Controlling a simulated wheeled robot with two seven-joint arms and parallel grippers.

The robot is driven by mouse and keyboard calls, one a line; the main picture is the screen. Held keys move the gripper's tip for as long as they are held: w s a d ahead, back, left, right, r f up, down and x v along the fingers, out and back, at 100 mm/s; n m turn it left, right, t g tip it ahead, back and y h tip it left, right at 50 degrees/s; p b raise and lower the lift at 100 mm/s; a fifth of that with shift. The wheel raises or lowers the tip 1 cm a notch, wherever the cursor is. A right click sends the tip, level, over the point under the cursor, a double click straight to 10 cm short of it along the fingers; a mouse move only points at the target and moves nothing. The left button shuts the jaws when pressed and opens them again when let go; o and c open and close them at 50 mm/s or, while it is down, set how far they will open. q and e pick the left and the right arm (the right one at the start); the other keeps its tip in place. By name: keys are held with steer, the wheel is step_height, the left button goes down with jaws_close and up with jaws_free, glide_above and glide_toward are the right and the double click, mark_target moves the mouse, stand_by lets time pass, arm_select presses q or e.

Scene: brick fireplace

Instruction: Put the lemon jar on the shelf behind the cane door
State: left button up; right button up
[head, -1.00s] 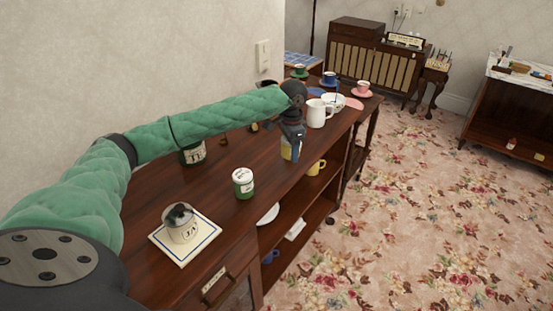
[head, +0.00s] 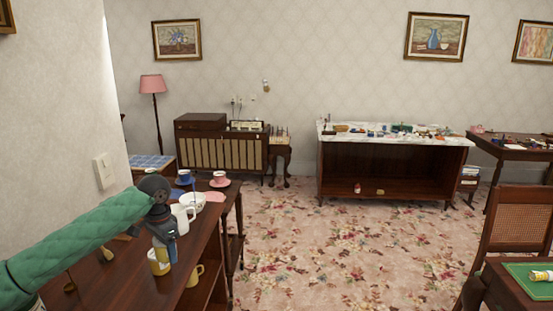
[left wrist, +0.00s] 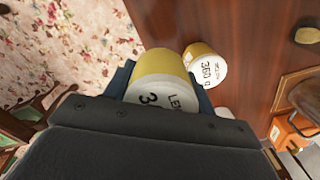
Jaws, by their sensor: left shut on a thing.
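My left gripper (head: 166,248) is over the sideboard (head: 130,276) at the lower left of the head view. In the left wrist view its fingers (left wrist: 162,92) are shut on the lemon jar (left wrist: 160,78), which has a yellow body and a white face with black lettering starting "LE". In the head view the fingers largely hide it. A second yellow-and-white jar (left wrist: 207,66) with black print is close beside it in the wrist view, over the brown wood; whether they touch is unclear. The cane door is out of view. My right gripper is out of view.
A marble-topped open cabinet (head: 390,139) stands at the back. The flowered carpet (head: 330,250) is clear between them.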

arm_select(q)
steer(key=shift+w+a+f, duration=0.15)
steer(key=shift+w+a, duration=0.1)
steer(key=shift+w, duration=0.2)
steer(key=shift+n, duration=0.5)
steer(key=shift+s+d+r+n, duration=0.55)
steer(key=shift+s+r+n, duration=0.1)
steer(key=shift+n, duration=0.35)
steer(key=shift+w+f+n, duration=0.2)
steer(key=shift+w+n, duration=0.05)
steer(key=shift+n, duration=0.25)
steer(key=shift+w+n, duration=0.1)
steer(key=shift+n, duration=0.4)
steer(key=shift+d+n, duration=0.4)
steer(key=shift+n, duration=0.2)
steer(key=s+d+f+n, duration=0.1)
steer(key=s+d+f, duration=1)
steer(key=s+f, duration=0.2)
steer(key=shift+s+d+f, duration=0.15)
steer(key=shift+s+f, duration=0.25)
steer(key=shift+s, duration=0.4)
